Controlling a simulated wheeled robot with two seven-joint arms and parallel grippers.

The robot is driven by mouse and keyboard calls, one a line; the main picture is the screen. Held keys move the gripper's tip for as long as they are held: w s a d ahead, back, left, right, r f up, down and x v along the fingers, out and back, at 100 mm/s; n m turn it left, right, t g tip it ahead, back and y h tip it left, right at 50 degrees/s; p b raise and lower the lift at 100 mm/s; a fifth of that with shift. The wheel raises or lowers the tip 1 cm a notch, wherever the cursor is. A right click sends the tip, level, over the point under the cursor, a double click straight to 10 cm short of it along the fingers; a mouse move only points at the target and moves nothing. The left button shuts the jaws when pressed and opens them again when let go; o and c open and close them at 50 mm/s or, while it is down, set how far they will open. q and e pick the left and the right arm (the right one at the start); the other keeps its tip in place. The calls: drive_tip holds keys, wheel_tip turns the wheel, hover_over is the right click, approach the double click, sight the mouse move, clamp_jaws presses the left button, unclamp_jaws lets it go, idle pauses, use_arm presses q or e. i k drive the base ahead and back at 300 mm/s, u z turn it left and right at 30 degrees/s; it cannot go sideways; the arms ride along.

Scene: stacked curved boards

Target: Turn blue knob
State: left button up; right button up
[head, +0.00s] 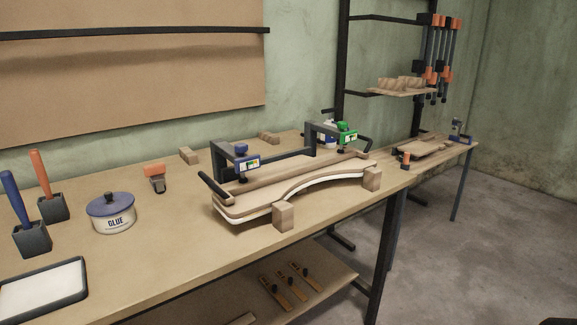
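The blue knob (241,149) sits on top of the left dark clamp frame (222,163), above a small colored label. A second clamp with a green part (347,129) stands at the right end of the same jig. Both clamps reach over the stacked curved boards (300,182), which lie on the workbench between wooden blocks. Neither of my grippers shows in the head view.
A glue pot (111,212), two brushes in dark holders and a white tray (42,290) stand on the left of the workbench (185,245). An orange tool (155,172) lies behind. The bench front before the boards is mostly clear. Orange clamps (432,50) hang at the back right.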

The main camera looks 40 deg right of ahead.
sight(240, 148)
drive_tip(key=u, duration=1.75)
drive_tip(key=k, duration=0.85)
drive_tip(key=z, duration=1.8)
